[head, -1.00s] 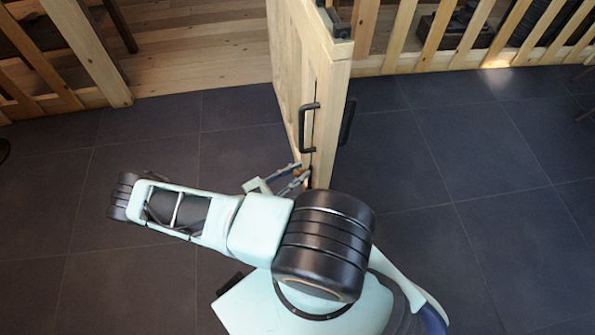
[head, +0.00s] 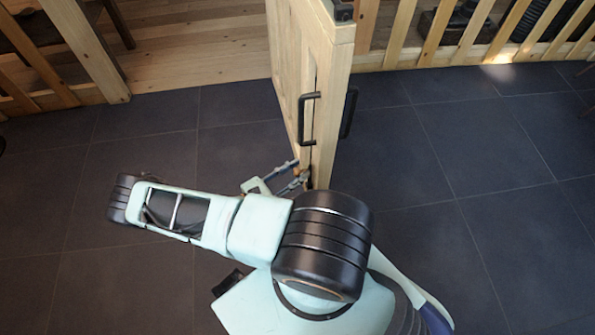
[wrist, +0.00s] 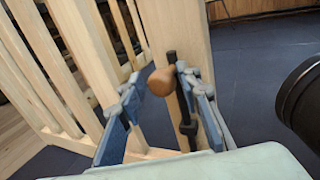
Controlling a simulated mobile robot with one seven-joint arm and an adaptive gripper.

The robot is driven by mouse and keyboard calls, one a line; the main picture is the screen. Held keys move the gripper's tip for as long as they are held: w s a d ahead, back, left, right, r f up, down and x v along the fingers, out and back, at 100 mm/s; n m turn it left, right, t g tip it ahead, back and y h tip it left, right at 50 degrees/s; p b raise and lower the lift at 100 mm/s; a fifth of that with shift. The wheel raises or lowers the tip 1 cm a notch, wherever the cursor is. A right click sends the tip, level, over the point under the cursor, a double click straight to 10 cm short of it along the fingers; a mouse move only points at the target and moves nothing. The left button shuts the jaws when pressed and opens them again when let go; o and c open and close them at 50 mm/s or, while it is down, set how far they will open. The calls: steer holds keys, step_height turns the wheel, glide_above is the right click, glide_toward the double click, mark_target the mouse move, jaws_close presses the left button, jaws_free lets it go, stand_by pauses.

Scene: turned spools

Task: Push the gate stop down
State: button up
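The wooden gate (head: 321,95) stands open in the head view, edge towards me, with a black handle (head: 308,118) on its left face. The gate stop shows in the wrist view as a black upright rod (wrist: 186,115) low on the gate, with a brown rounded knob (wrist: 161,81) at its upper part. My gripper (wrist: 157,84) is open, its blue-grey fingers on either side of the knob. The right finger lies close to the rod; I cannot tell whether it touches. In the head view my gripper (head: 283,179) is at the gate's lower end, and the stop is mostly hidden.
A slatted wooden fence (head: 455,45) runs along the back right, with another slatted section (head: 75,45) at the back left. Dark tiled floor (head: 480,210) is clear to the right and left of the gate. Wooden flooring (head: 190,45) lies behind.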

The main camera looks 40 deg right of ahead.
steer(key=shift+o, duration=0.5)
steer(key=shift+s, duration=0.1)
steer(key=a, duration=1.2)
steer(key=shift+w, duration=0.45)
